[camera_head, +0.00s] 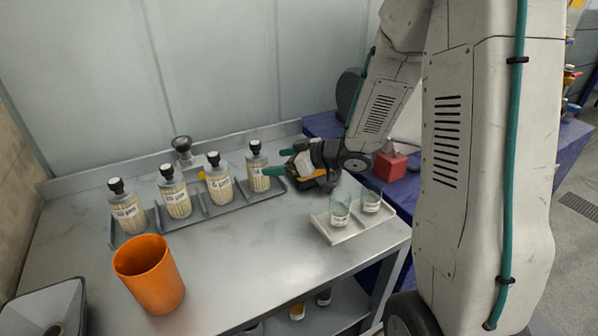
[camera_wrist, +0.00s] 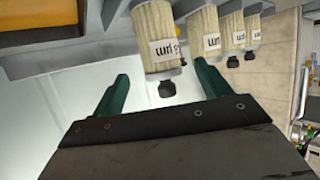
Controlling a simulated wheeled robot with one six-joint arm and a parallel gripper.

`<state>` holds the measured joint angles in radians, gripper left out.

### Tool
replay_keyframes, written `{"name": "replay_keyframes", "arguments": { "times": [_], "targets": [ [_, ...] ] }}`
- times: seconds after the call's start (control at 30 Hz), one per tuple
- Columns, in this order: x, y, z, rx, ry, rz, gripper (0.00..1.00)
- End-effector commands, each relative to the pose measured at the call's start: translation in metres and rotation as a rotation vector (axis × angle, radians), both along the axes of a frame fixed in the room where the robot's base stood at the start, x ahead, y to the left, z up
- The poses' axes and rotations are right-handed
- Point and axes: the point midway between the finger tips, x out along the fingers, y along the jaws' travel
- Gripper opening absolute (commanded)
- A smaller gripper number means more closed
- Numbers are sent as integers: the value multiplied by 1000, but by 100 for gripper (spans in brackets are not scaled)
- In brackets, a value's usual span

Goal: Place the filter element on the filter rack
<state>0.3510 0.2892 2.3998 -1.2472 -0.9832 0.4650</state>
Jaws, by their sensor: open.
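Several filter elements with cream pleated bodies, white labels and dark caps stand upright in a row on the grey filter rack (camera_head: 227,206). The rightmost filter element (camera_head: 257,179) stands at the rack's right end. My gripper (camera_head: 279,161) is open beside it, its green fingers pointing left towards its upper part. In the wrist view, that filter element (camera_wrist: 157,48) appears upside down, in line with the gap between my open fingers (camera_wrist: 162,88). I cannot tell whether a finger touches it. The other filter elements (camera_head: 219,184) stand to the left.
An orange cup (camera_head: 149,275) stands at the front left of the metal table (camera_head: 262,245). A white tray (camera_head: 338,236) with two glass jars (camera_head: 340,209) is at the right. A red block (camera_head: 390,167) lies behind it. The table's middle front is clear.

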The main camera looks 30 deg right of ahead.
Motion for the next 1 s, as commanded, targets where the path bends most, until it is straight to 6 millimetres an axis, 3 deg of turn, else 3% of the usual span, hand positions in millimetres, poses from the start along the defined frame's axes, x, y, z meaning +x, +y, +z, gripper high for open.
{"name": "replay_keyframes", "arguments": {
  "times": [0.17, 0.3, 0.43, 0.53, 0.67, 0.8, 0.9, 1.0],
  "targets": [
    [4, -8, 10, -68, -2, -62, 76],
    [7, -33, 41, -240, 19, -252, 76],
    [-20, -63, 78, -386, 113, -490, 76],
    [-61, -75, 99, -445, 233, -641, 76],
    [-133, -70, 114, -460, 447, -755, 76],
    [-217, -41, 120, -422, 699, -764, 76],
    [-268, -18, 122, -392, 847, -715, 76],
    [-303, 0, 125, -371, 948, -658, 76]
  ]
}}
